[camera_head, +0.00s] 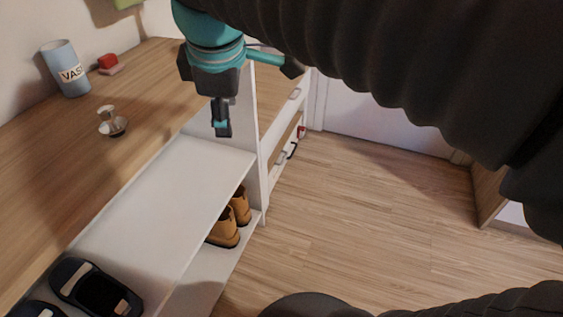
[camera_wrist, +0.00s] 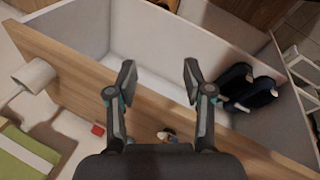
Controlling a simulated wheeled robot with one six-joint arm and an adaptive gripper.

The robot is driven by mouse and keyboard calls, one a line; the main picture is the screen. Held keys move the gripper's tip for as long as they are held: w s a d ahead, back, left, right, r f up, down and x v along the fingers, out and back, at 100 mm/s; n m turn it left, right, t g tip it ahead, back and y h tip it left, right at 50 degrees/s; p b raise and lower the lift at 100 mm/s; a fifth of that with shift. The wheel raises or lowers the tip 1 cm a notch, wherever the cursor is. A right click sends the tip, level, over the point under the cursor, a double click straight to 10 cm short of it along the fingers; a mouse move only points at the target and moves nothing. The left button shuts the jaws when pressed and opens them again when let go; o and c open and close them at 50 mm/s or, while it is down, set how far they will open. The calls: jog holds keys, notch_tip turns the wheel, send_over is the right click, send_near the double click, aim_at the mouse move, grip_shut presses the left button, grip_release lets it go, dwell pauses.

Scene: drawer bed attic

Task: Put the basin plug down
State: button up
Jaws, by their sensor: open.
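The basin plug (camera_head: 112,122), a small shiny metal piece with a round base and a knob, stands upright on the wooden top (camera_head: 150,75). It also shows near the bottom of the wrist view (camera_wrist: 167,134), partly hidden by my gripper's body. My gripper (camera_head: 222,130) is to the right of the plug in the head view, apart from it, above the white shelf unit. In the wrist view my gripper (camera_wrist: 158,77) has its two fingers spread with nothing between them.
A light blue cup (camera_head: 66,68) and a small red item (camera_head: 108,62) stand behind the plug. Dark slippers (camera_head: 95,290) lie on the white shelf (camera_head: 150,200), whose middle is bare. Brown boots (camera_head: 226,230) stand below it. Wooden floor (camera_head: 350,210) is open at right.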

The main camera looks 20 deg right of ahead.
jog(key=s+d+f+m, duration=0.4)
jog(key=f+m, duration=0.3)
jog(key=s+d+f+m+t, duration=0.1)
jog(key=s+d+f+m, duration=0.3)
jog(key=f+m, duration=0.3)
jog(key=shift+s+d+f, duration=0.15)
jog(key=shift+s+d, duration=0.15)
jog(key=shift+d, duration=0.25)
jog(key=shift+c, duration=0.9)
jog(key=shift+a, duration=0.1)
